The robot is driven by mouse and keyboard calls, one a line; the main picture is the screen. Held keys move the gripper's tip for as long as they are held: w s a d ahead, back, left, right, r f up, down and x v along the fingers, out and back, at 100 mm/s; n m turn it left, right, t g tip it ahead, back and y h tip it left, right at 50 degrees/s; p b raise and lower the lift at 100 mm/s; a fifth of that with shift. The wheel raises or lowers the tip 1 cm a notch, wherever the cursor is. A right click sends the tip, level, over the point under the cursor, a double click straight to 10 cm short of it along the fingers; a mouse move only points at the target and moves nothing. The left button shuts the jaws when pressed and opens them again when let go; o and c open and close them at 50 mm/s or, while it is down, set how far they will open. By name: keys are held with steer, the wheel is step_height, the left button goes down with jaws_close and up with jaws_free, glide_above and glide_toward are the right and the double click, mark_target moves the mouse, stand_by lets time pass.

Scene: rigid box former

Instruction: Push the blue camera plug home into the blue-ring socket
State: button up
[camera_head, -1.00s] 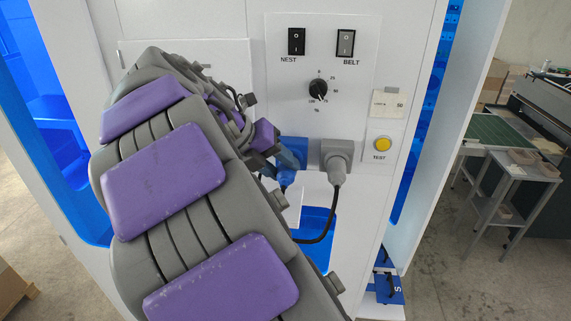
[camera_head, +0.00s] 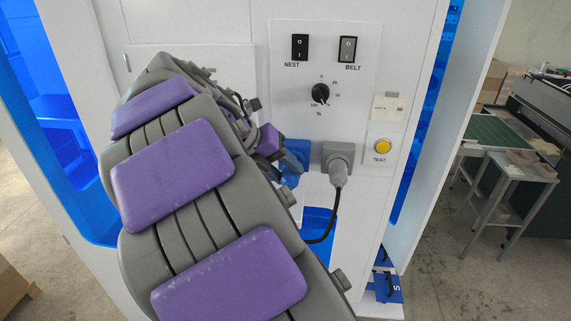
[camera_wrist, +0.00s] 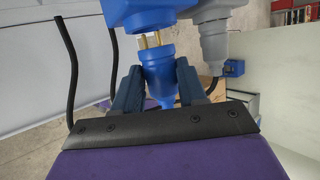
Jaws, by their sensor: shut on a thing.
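The blue camera plug (camera_wrist: 158,75) is held upright between the two dark fingers of my gripper (camera_wrist: 158,88) in the wrist view. Its brass pins show at its top, pointing at the blue socket housing (camera_wrist: 140,14). A short length of pin is visible between plug and housing, so the plug body stands apart from it. Whether the pin tips have entered is hidden. In the head view the blue socket (camera_head: 299,146) is on the white panel, with my gripper (camera_head: 291,164) just below left of it. My arm covers part of the plug there.
A grey plug (camera_head: 338,172) with a black cable sits in the grey socket right beside the blue one; it also shows close to my right finger in the wrist view (camera_wrist: 213,42). Above are two rocker switches, a dial (camera_head: 320,93) and a yellow TEST button (camera_head: 382,146).

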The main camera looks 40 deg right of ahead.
steer(key=shift+s+a, duration=0.1)
steer(key=shift+a, duration=0.05)
steer(key=shift+d+f, duration=0.15)
steer(key=shift+d, duration=1.05)
steer(key=shift+a+p, duration=0.35)
steer(key=shift+a, duration=0.65)
steer(key=shift+w+d+r+p, duration=0.2)
steer(key=shift+w+d+p, duration=0.05)
steer(key=shift+d+p, duration=0.4)
steer(key=shift+a, duration=0.85)
steer(key=shift+d, duration=0.1)
steer(key=shift+d, duration=0.5)
steer(key=shift+a+p, duration=0.1)
steer(key=shift+p, duration=0.35)
